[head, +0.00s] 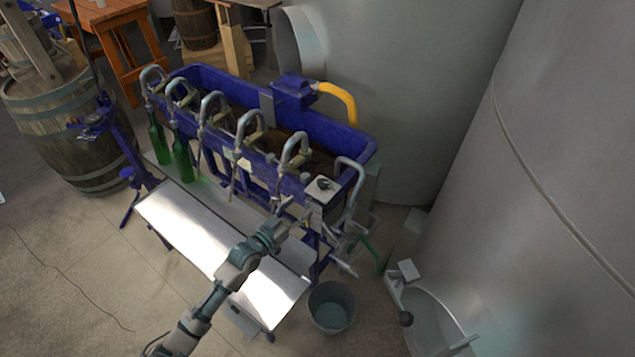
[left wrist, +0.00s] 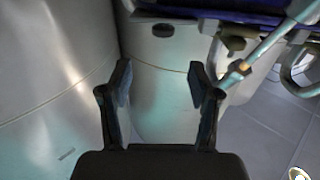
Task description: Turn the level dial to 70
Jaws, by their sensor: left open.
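The level dial (head: 323,187) is a small dark knob on a pale plate at the right front corner of the blue filler trough (head: 218,77) in the head view. Its scale and setting are too small to read. My left gripper (head: 290,213) is open and empty, just in front of the trough, below and left of the dial and apart from it. In the left wrist view the two dark fingers of my left gripper (left wrist: 160,75) stand apart with nothing between them. Beyond them is a dark oval piece (left wrist: 163,30) on a pale surface; I cannot tell whether it is the dial.
Several curved metal spouts (head: 213,98) line the trough. Two green bottles (head: 181,160) stand under the left ones. A shiny sloped tray (head: 190,232) lies below my arm. A grey bucket (head: 331,308) stands on the floor. Large steel tanks (head: 420,90) close off the right.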

